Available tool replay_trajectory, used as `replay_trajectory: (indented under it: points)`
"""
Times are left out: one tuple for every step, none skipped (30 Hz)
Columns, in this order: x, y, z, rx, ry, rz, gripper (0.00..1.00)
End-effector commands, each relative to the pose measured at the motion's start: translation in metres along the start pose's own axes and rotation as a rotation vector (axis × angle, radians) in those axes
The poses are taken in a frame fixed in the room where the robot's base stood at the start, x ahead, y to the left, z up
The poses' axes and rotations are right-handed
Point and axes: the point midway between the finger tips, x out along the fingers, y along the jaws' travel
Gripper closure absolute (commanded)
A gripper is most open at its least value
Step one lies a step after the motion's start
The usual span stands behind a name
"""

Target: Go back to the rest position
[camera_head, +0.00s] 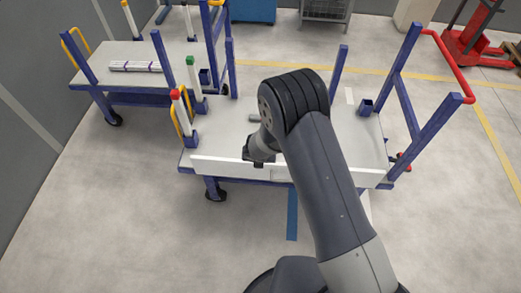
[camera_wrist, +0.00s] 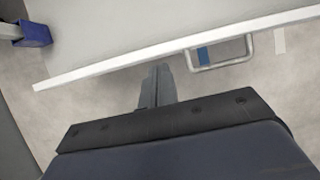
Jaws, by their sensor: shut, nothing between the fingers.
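My gripper (camera_wrist: 157,88) shows in the wrist view with its narrow fingers together and nothing between them. It points at the white front edge (camera_wrist: 110,71) of a cart's grey deck. In the head view my arm reaches over this near cart (camera_head: 222,139), and the gripper end is low by the cart's front edge, left of the arm. The fingertips are hard to make out there. Several thin pipes (camera_head: 135,66) lie on the other cart at the back left, well apart from my gripper.
The near cart has blue uprights (camera_head: 398,65) at its right and a red handle (camera_head: 452,62). Red-topped (camera_head: 178,105) and green-topped (camera_head: 192,75) white posts stand at its left. A red pallet jack (camera_head: 470,38) is at the back right. Floor in front is clear.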

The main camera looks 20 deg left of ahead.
Motion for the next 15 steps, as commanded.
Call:
replay_trajectory:
  points:
    - [-0.0067,-0.0002,0.0056,0.001,-0.001,0.000,1.00]
    - [-0.0085,-0.0002,0.0073,0.001,-0.001,0.000,1.00]
    - [-0.0104,-0.0002,0.0093,0.001,0.000,0.000,1.00]
    - [-0.0116,-0.0001,0.0105,0.000,0.000,0.000,1.00]
    - [-0.0126,-0.0001,0.0115,0.000,0.000,0.000,1.00]
    - [-0.0135,0.0000,0.0126,0.000,0.000,0.000,1.00]
    - [-0.0140,0.0000,0.0131,0.000,0.000,0.000,1.00]
    - [-0.0143,0.0000,0.0134,-0.001,0.000,0.000,1.00]
    - [-0.0144,0.0001,0.0137,-0.001,0.001,0.001,1.00]
    - [-0.0144,0.0001,0.0137,-0.001,0.001,0.001,1.00]
    - [-0.0143,0.0001,0.0136,-0.001,0.001,0.001,1.00]
    - [-0.0142,0.0001,0.0135,-0.001,0.001,0.001,1.00]
    - [-0.0141,0.0001,0.0135,-0.001,0.001,0.001,1.00]
    - [-0.0141,0.0001,0.0135,-0.001,0.001,0.001,1.00]
    - [-0.0140,0.0001,0.0134,-0.001,0.001,0.001,1.00]
